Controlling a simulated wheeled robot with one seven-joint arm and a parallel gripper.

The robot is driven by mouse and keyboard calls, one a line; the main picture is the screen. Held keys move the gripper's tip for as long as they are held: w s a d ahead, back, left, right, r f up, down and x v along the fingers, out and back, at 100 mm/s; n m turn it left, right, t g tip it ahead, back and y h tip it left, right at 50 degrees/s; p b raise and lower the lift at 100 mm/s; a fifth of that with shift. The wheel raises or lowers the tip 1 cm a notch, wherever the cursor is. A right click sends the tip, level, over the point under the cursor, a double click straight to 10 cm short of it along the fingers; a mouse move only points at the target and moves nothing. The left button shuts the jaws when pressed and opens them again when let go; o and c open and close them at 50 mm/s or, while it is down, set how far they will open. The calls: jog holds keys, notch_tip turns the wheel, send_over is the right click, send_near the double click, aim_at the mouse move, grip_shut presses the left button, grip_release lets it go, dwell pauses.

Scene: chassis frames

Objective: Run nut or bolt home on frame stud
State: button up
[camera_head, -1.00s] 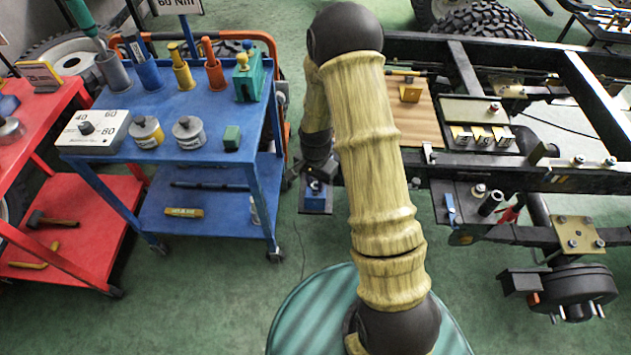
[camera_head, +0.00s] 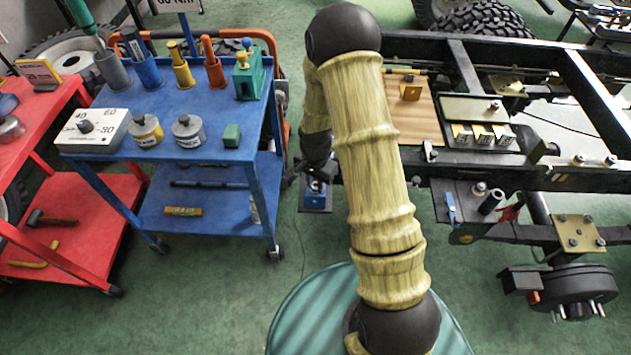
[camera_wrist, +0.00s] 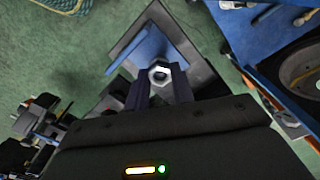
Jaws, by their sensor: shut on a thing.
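My gripper (camera_wrist: 158,90) is at the bottom centre of the wrist view, its two dark fingers shut on a silvery hex nut (camera_wrist: 159,72). The nut's hole faces the camera, and a dark round core shows in it; I cannot tell whether that is a stud end. In the head view the plate (camera_head: 315,207) juts from the left side of the chassis frame (camera_head: 470,183). My arm hides much of that area, and the nut is too small to make out there.
A blue cart (camera_head: 205,150) with pots, cans and a dial box stands to the left. A red cart (camera_head: 75,225) is farther left. A wooden board (camera_head: 420,125) and several small parts lie on the chassis. Green floor is clear between cart and chassis.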

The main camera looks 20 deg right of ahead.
jog(key=shift+f+b, duration=0.3)
jog(key=shift+f, duration=0.4)
dwell(1.2)
jog(key=shift+o, duration=1.1)
jog(key=c, duration=0.3)
jog(key=m+p, duration=0.1)
jog(key=m, duration=0.2)
jog(key=shift+r, duration=0.15)
jog(key=shift+c, duration=0.2)
jog(key=m, duration=0.3)
jog(key=shift+p, duration=0.3)
